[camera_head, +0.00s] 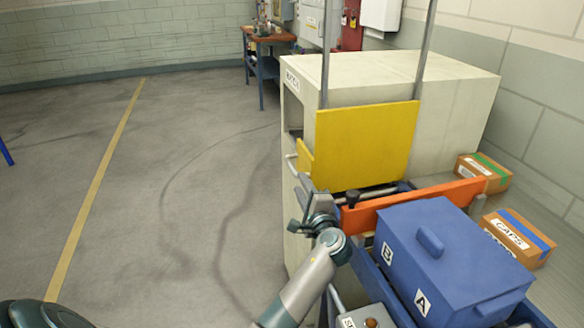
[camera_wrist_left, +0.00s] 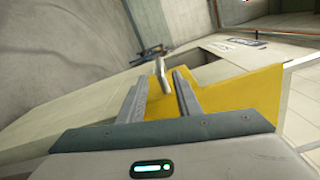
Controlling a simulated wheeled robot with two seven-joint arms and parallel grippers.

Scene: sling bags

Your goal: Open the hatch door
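A cream cabinet (camera_head: 400,85) carries a yellow panel (camera_head: 368,145) on its near face, between two upright grey rails. A smaller yellow piece (camera_head: 305,158) with a pale bar handle (camera_head: 291,156) is at the cabinet's left edge. I cannot tell which yellow part is the hatch door. My left gripper (camera_head: 303,188) is just below and beside this handle. In the left wrist view its two fingers (camera_wrist_left: 160,82) are apart, with a grey handle (camera_wrist_left: 162,76) showing between them against yellow (camera_wrist_left: 235,94). Contact cannot be told. My right gripper is out of view.
An orange bar (camera_head: 420,202) and a blue box (camera_head: 450,262) marked A and B stand right of my left arm. Cardboard boxes (camera_head: 518,237) lie at the right. A workbench (camera_head: 268,40) is at the back. The floor at left is clear.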

